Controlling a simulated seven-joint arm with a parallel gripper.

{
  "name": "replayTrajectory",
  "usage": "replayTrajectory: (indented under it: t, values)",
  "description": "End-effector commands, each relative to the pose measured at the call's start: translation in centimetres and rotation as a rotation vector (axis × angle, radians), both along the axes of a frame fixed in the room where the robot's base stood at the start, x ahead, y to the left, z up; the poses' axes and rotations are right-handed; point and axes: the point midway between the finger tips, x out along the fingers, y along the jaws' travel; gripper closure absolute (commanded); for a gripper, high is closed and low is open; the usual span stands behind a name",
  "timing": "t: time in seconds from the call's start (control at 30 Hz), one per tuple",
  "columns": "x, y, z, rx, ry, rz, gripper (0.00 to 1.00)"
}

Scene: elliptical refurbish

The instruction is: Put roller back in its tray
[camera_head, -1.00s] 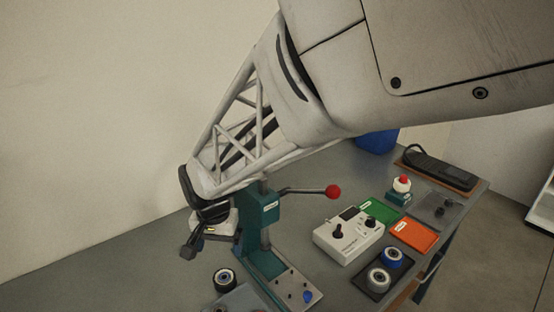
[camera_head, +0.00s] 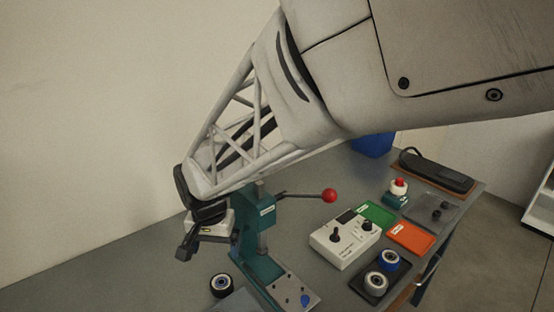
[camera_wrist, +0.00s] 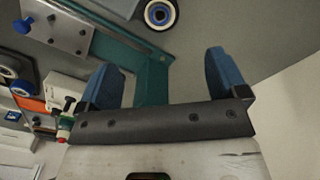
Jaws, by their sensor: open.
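A dark roller with a pale ring and a hub (camera_head: 221,285) stands on the bench left of the green press; it also shows at the top of the wrist view (camera_wrist: 160,13). A dark tray (camera_head: 354,283) at the right holds a blue roller (camera_head: 388,260) and a whitish roller (camera_head: 376,283). My gripper (camera_head: 187,245) is above the bench at the left, higher than the dark roller and apart from it. In the wrist view its blue-padded fingers (camera_wrist: 165,78) are spread with nothing held between them; the green press base shows beyond them.
The green press (camera_head: 262,225) with its red-knobbed lever (camera_head: 329,196) stands close right of my gripper. A white control box (camera_head: 344,241), green tray (camera_head: 376,215) and orange tray (camera_head: 411,237) lie further right. A grey plate edge (camera_head: 238,301) is beside the dark roller.

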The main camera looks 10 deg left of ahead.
Motion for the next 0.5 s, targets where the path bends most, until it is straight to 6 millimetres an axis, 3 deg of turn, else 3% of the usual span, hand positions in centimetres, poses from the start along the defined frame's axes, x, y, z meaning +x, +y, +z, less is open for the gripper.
replayTrajectory:
  t: [0.27, 0.5]
  values:
    - [0.0, 0.0, -0.3, -0.001, 0.001, 0.064, 0.08]
    - [0.1, 0.0, -1.4, -0.001, 0.001, 0.292, 0.08]
